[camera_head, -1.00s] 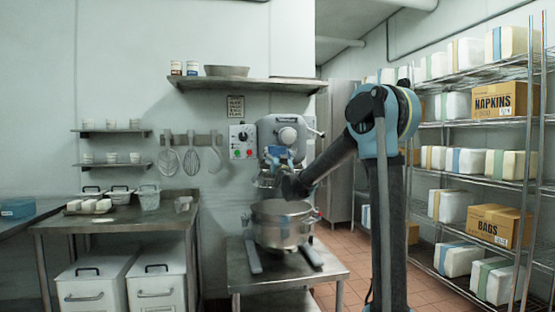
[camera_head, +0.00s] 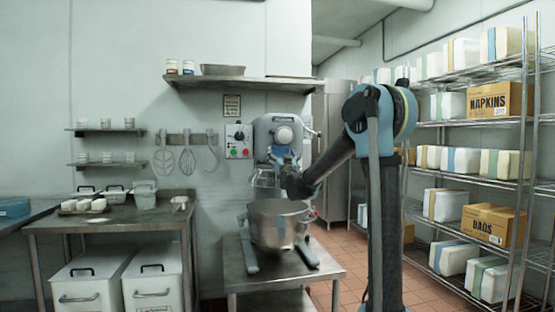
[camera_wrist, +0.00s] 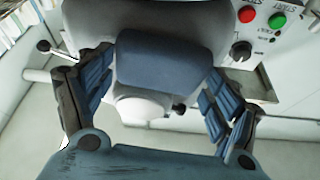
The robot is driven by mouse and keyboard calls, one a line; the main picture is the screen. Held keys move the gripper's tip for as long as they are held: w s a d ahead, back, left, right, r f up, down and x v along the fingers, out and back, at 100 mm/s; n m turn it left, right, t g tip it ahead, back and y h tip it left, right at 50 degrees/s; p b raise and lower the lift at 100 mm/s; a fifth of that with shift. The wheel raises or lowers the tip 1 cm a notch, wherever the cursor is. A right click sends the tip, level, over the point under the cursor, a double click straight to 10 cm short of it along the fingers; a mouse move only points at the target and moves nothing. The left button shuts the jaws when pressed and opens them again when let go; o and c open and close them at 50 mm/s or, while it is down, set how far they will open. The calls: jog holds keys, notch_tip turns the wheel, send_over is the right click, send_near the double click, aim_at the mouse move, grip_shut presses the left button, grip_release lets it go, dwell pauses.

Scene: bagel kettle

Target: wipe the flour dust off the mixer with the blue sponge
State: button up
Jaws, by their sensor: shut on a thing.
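The grey mixer (camera_head: 268,132) stands against the back wall, with its steel bowl (camera_head: 279,225) below on a low steel table. My gripper (camera_head: 283,158) is up against the front of the mixer head, above the bowl. In the wrist view my gripper (camera_wrist: 160,85) is shut on the blue sponge (camera_wrist: 165,62), held between its two padded fingers. The mixer's grey housing (camera_wrist: 150,15) lies right behind the sponge, and a white round hub (camera_wrist: 140,108) shows below it. Whether the sponge touches the housing is hard to tell. I cannot make out flour dust.
A control box (camera_head: 239,142) with red and green buttons is on the wall left of the mixer. A shelf (camera_head: 245,84) hangs above the mixer. A steel table (camera_head: 110,212) stands at left, wire shelving (camera_head: 470,180) with boxes at right.

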aim_at(289, 152)
jog(key=shift+w+d+r, duration=0.15)
jog(key=shift+d+r, duration=0.05)
jog(key=shift+d, duration=0.35)
jog(key=shift+w+d, duration=0.15)
jog(key=shift+d, duration=0.2)
jog(key=shift+c, duration=1.3)
jog(key=shift+w+d, duration=0.3)
jog(key=shift+d, duration=0.5)
jog(key=shift+c, duration=0.9)
jog(key=shift+w+d, duration=0.1)
jog(key=shift+d, duration=0.1)
jog(key=shift+c, duration=0.9)
jog(key=shift+w+d, duration=0.25)
jog(key=shift+d, duration=0.8)
jog(key=shift+w+d, duration=0.25)
jog(key=shift+d, duration=0.75)
jog(key=shift+s, duration=0.1)
